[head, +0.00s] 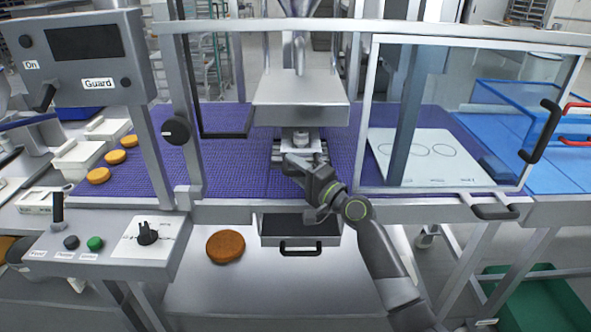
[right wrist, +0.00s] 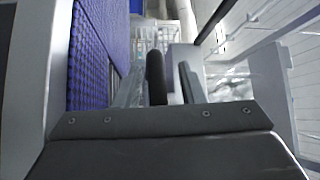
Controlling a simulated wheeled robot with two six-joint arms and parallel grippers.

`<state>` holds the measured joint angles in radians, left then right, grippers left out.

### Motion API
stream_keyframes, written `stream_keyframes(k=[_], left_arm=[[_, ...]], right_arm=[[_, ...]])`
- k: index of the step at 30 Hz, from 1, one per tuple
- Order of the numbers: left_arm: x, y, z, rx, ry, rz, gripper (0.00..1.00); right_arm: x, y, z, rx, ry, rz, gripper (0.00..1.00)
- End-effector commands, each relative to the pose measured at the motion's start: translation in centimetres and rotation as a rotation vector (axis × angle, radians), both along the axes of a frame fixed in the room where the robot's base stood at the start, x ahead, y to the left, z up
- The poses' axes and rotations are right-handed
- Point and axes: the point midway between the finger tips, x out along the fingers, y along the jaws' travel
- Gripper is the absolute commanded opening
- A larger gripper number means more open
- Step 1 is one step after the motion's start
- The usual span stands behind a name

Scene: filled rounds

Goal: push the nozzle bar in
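The nozzle bar (head: 301,138) is a small pale metal piece under the grey hopper block (head: 300,88), above the purple belt. My right gripper (head: 288,162) reaches in from the lower right and its tip is just in front of the bar. Whether it touches the bar I cannot tell. The gripper hides the bar's lower front. My left gripper is not in view.
A clear guard (head: 465,110) with black handles stands at right. A drawer (head: 300,228) sits below the belt's front edge, beside an orange round (head: 225,246). A control panel (head: 110,245) and guard box (head: 85,55) are at left. Blue trays (head: 520,160) lie at far right.

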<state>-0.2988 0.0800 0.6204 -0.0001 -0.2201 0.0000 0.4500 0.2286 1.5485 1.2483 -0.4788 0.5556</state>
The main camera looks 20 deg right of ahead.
Motion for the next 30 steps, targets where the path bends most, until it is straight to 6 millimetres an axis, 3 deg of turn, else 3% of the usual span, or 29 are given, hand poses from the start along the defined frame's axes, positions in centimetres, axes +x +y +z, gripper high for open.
stream_keyframes(k=[5, 10, 24, 30], left_arm=[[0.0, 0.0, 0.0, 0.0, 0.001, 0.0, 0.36], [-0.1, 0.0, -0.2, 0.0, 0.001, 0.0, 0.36], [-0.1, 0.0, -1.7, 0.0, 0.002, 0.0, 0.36], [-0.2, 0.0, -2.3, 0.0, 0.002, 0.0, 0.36]], right_arm=[[-0.2, -0.2, -0.2, -0.001, 0.002, 0.0, 0.36], [-1.9, -1.2, -0.6, -0.003, 0.002, -0.002, 0.36], [-11.3, -6.4, -2.1, -0.007, 0.003, 0.0, 0.36], [-14.0, -7.9, -2.3, -0.004, 0.001, -0.001, 0.36]])
